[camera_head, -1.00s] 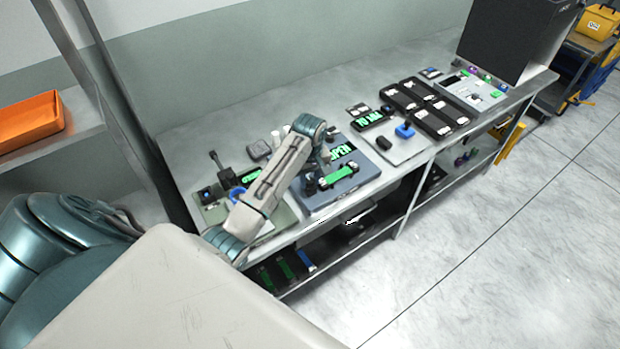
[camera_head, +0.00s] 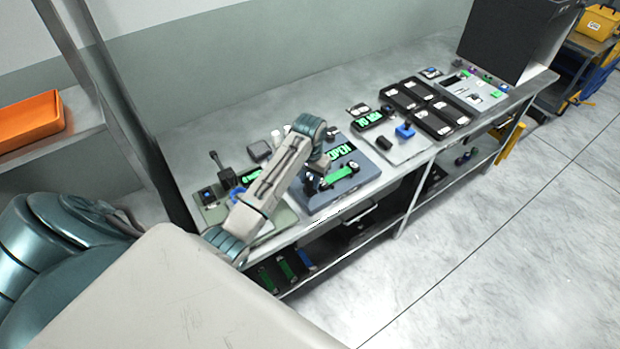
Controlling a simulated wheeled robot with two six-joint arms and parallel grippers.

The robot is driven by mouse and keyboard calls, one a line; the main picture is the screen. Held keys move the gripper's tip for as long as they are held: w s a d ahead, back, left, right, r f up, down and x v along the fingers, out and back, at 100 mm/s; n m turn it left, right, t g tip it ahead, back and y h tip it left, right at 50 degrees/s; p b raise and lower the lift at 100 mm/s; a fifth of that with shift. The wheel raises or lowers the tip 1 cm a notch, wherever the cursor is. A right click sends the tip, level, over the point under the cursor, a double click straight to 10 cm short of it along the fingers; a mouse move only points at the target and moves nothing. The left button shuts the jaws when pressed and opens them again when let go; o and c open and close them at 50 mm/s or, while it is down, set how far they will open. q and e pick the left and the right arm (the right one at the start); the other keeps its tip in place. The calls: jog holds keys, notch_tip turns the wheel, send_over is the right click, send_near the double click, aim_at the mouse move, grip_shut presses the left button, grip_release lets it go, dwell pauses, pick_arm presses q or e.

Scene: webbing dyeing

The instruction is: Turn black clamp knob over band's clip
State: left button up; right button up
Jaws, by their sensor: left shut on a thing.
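The left gripper (camera_head: 314,176) reaches down over the near-left part of a blue-grey plate (camera_head: 318,204) on the bench. It is shut on a small dark piece there, which looks like the black clamp knob (camera_head: 309,189); the fingers partly hide it. A green band (camera_head: 341,175) lies on the plate just right of the gripper, and its left end, by the knob, is partly covered. The clip is too small to make out. The right gripper is out of view.
Left of the plate is a green-grey board (camera_head: 285,218) with a blue part and a display, partly behind my arm. To the right are a light board (camera_head: 409,150) with a blue knob (camera_head: 404,131) and several black trays.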

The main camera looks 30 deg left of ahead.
pick_arm(q)
jog(key=m, duration=0.3)
jog(key=shift+m, duration=2)
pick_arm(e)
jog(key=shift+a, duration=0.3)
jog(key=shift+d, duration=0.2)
pick_arm(q)
jog(key=o, duration=1)
jog(key=shift+w, duration=0.1)
